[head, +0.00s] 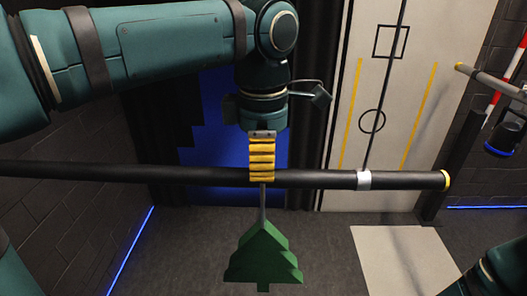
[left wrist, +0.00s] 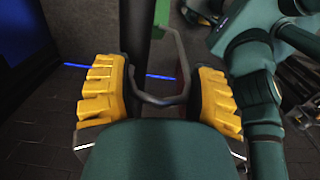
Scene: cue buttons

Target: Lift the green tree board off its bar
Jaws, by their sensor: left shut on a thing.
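The green tree board (head: 262,257) hangs upright in the head view, below the long dark bar (head: 100,172), on a thin grey stem. My left gripper (head: 262,178) comes down from above in front of the bar, its yellow fingers over the stem's top. In the left wrist view the fingers (left wrist: 158,98) stand either side of a dark grey bent handle (left wrist: 160,98) and are shut on it. The board shows there as a thin green edge (left wrist: 180,50), beside the bar (left wrist: 135,45). Whether the handle still touches the bar is hidden.
The bar has a yellow end cap (head: 446,180) and a light collar (head: 364,181). A pale panel (head: 345,100) with drawn shapes stands behind. A second bar (head: 490,80) and a dark blue-rimmed object (head: 503,138) are at right. The floor below looks clear around the board.

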